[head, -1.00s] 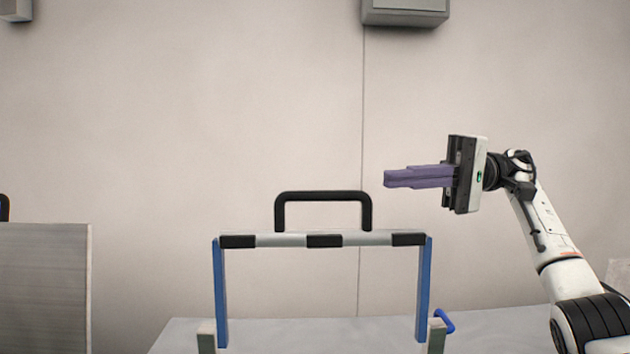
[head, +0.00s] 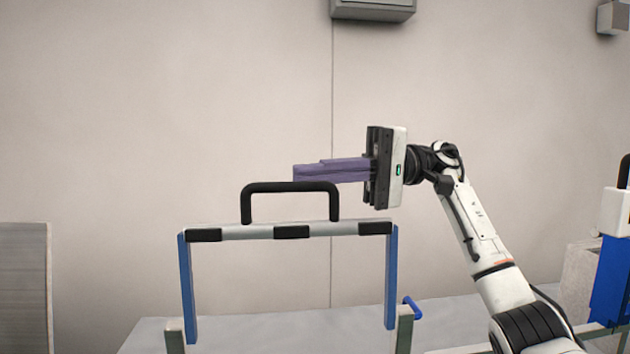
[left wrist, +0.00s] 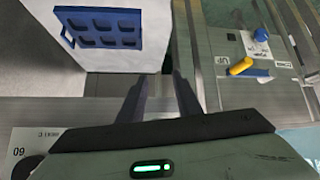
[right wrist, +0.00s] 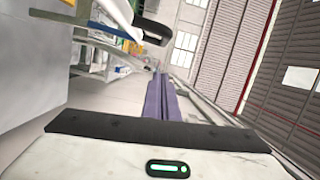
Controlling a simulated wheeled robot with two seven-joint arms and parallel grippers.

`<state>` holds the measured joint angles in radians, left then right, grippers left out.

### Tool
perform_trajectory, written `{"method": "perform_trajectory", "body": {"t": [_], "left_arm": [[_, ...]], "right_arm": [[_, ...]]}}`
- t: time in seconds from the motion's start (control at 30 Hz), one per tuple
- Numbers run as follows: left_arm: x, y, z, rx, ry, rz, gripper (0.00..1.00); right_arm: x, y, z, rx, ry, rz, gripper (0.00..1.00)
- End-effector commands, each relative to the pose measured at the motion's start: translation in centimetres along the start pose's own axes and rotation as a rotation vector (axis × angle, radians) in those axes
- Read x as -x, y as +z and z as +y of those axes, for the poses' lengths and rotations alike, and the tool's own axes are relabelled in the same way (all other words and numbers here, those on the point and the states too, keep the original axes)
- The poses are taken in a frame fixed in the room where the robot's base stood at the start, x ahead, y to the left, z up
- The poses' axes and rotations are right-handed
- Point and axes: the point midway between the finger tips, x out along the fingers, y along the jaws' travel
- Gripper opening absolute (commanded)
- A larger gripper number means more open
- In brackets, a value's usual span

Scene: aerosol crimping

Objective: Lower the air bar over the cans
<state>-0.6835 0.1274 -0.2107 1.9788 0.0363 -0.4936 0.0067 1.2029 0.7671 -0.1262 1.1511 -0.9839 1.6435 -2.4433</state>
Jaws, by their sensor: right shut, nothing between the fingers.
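The air bar (head: 262,231) is a grey and black striped bar on two blue uprights in the head view, with a black arched handle (head: 290,187) on top. It stands raised and roughly level. My right gripper (head: 296,173) has purple fingers, shut and empty, pointing left. In the picture they lie just above the handle's right half; I cannot tell the depth gap. The shut fingers also show in the right wrist view (right wrist: 160,90). My left gripper (left wrist: 160,85) has its dark fingers apart with nothing between them; it is outside the head view. No cans are visible.
A blue hook-shaped part (head: 412,307) sits beside the frame's right post. A blue and white machine (head: 612,270) stands at far right. In the left wrist view, a blue tray (left wrist: 139,30) and a panel with a yellow part (left wrist: 241,67) lie beyond my fingers.

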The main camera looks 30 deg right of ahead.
Motion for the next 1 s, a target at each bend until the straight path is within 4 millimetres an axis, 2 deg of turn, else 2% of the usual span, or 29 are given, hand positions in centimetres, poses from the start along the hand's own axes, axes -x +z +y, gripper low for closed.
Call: {"method": "perform_trajectory", "body": {"t": [0.03,0.2,0.4,0.83,1.0], "left_arm": [[0.0,-0.2,0.0,0.000,0.000,0.002,0.31],[-0.2,0.0,0.0,-0.001,0.000,0.004,0.31],[-0.3,0.1,0.0,-0.002,0.001,0.002,0.31],[-0.2,0.3,0.1,-0.001,0.002,-0.003,0.31],[-0.7,0.8,0.0,0.000,0.002,-0.001,0.31]], "right_arm": [[-1.1,0.2,0.0,0.002,0.000,-0.003,0.00],[-1.2,2.3,0.2,0.001,0.003,0.000,0.00],[-1.5,3.6,0.0,0.001,0.001,0.000,0.00],[-1.5,3.9,0.0,0.002,0.001,0.001,0.00],[-0.9,4.5,0.1,0.039,0.012,0.012,0.00]]}}
